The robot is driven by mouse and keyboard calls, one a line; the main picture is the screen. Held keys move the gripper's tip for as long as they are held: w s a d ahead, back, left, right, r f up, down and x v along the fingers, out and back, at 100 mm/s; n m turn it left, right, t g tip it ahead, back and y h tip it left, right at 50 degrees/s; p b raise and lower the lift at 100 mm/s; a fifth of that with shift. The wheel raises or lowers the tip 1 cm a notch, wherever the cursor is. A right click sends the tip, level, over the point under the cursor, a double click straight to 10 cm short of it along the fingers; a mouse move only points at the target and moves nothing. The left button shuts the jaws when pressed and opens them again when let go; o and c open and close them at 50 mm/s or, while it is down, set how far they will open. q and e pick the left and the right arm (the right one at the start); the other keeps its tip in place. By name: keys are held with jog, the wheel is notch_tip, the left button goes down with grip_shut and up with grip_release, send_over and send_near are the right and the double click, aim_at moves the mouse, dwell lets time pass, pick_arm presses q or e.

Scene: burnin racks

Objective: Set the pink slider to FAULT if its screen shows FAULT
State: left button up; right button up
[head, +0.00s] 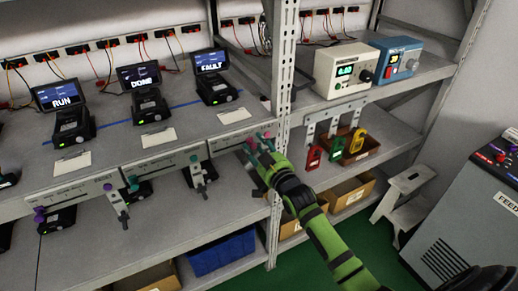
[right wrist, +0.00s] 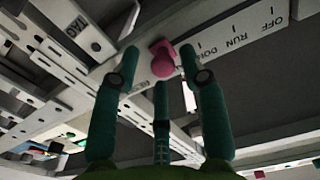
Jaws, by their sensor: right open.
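The pink slider (right wrist: 162,62) shows in the right wrist view as a round knob on a pale slotted strip (right wrist: 222,38). The strip carries the words OFF, RUN and a partly covered DONE; the knob sits past the DONE lettering, and no FAULT word is readable there. My right gripper (right wrist: 158,72) is open, with teal fingers on both sides of the knob, not visibly closed on it. In the head view the right gripper (head: 262,144) is at the right-hand shelf-edge strip, below a screen reading FAULT (head: 211,61). My left gripper is not in view.
Other screens read RUN (head: 62,97) and DONE (head: 140,75). A purple knob (head: 107,187) and a teal knob (head: 133,182) sit on neighbouring strips. A blue bin (head: 222,252) is below. A metal upright (head: 282,95) stands close to my right gripper.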

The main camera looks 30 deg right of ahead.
jog(key=s, duration=1.2)
jog(key=shift+d, duration=0.25)
jog(key=shift+w, duration=0.1)
jog(key=s+a+f+g, duration=0.1)
jog(key=s+f+g, duration=0.25)
jog(key=f, duration=0.85)
jog(key=s+f+g+b, duration=0.15)
jog(key=s+f, duration=0.25)
jog(key=f, duration=0.8)
jog(key=s+a+f+g, duration=0.1)
jog(key=s+f+g, duration=0.25)
jog(key=f, duration=0.85)
jog(key=s+a+f+g, duration=0.1)
jog(key=s+f+g, duration=0.1)
jog(key=s+f, duration=0.4)
jog(key=s+a+f+n+g, duration=0.1)
jog(key=s+f+g, duration=0.2)
jog(key=s, duration=1.2)
jog(key=s+a+f+n+g, duration=0.1)
jog(key=s+f+g, duration=0.2)
jog(key=s+f, duration=0.7)
jog(key=shift+s+a+h+b, duration=0.3)
jog(key=shift+s+a+b, duration=0.05)
jog(key=shift+b, duration=0.05)
jog(key=shift+g, duration=0.25)
